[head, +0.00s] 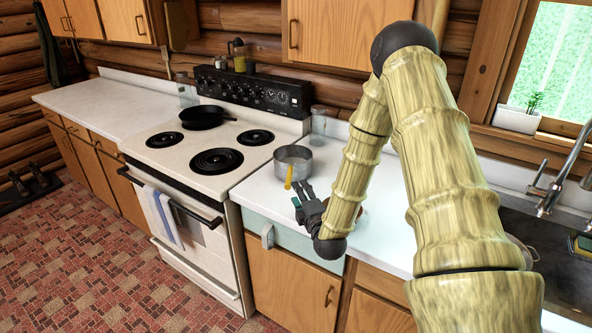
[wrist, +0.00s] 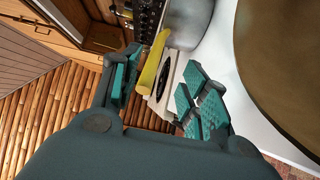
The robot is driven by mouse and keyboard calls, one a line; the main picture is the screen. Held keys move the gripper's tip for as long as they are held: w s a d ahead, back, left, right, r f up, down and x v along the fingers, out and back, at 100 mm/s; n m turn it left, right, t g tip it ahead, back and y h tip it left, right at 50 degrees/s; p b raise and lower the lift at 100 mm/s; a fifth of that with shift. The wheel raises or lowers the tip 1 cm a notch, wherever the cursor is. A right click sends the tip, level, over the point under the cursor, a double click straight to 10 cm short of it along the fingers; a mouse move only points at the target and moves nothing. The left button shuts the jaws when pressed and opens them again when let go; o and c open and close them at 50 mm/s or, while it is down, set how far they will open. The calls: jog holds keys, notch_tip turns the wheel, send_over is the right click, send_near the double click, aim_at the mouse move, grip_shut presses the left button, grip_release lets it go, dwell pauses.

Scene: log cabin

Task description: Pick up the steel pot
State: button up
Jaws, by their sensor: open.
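The steel pot (head: 295,164) stands on the white counter just right of the stove, with its yellow handle (head: 288,177) pointing toward the front. My gripper (head: 303,194) is at the counter's front side, close to the handle. In the wrist view the open fingers (wrist: 160,88) have teal pads, and the yellow handle (wrist: 152,68) reaches into the space between them. The pot's grey wall (wrist: 188,22) shows beyond, at the top. I cannot tell whether a finger touches the handle.
A black pan (head: 203,117) sits on the stove (head: 190,158). A glass jar (head: 318,122) stands behind the pot. A large brown round thing (wrist: 285,50) lies close by on the right in the wrist view. The sink (head: 550,235) is at the right.

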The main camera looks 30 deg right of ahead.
aim_at(291, 173)
jog(key=p+x, duration=0.1)
jog(key=x, duration=0.4)
jog(key=shift+w+d+p, duration=0.1)
jog(key=shift+w+p, duration=0.05)
jog(key=shift+p, duration=0.15)
jog(key=shift+w+d+r+p, duration=0.15)
jog(key=shift+w+r+p, duration=0.1)
jog(key=shift+w+p, duration=0.25)
jog(key=x, duration=0.1)
jog(key=p+x, duration=0.1)
jog(key=x, duration=0.1)
jog(key=shift+s+d+p, duration=0.1)
jog(key=shift+d+p, duration=0.2)
jog(key=shift+w+f, duration=0.1)
jog(key=shift+w, duration=0.45)
jog(key=shift+c, duration=0.2)
grip_shut()
